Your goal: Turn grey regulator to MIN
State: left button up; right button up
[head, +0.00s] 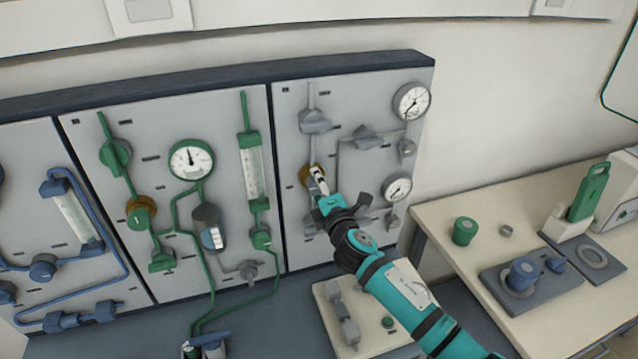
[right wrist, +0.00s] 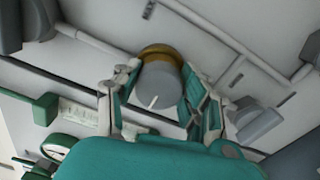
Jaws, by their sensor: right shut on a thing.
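The grey regulator (right wrist: 158,86) is a round grey knob with a white mark and a brass collar behind it. In the right wrist view it sits between the two fingers of my right gripper (right wrist: 155,100), which is shut on it. In the head view the brass collar of the regulator (head: 306,175) shows on the grey panel (head: 290,110), and my right gripper (head: 320,182) covers most of the knob. Any MIN lettering is too small to read. My left gripper is not in view.
Two gauges (head: 411,101) (head: 397,187) and grey valve handles (head: 315,121) surround the regulator. The green-piped panel (head: 82,125) stands to the left. A bench (head: 440,215) with green and blue containers is at the right. A white board (head: 372,335) lies below.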

jog(key=shift+f, duration=0.15)
dwell(0.3)
jog(key=o, duration=1.2)
jog(key=shift+s+d, duration=0.1)
jog(key=shift+s, duration=0.05)
jog(key=v, duration=1.1)
jog(key=shift+s, duration=0.35)
jog(key=shift+d, duration=0.1)
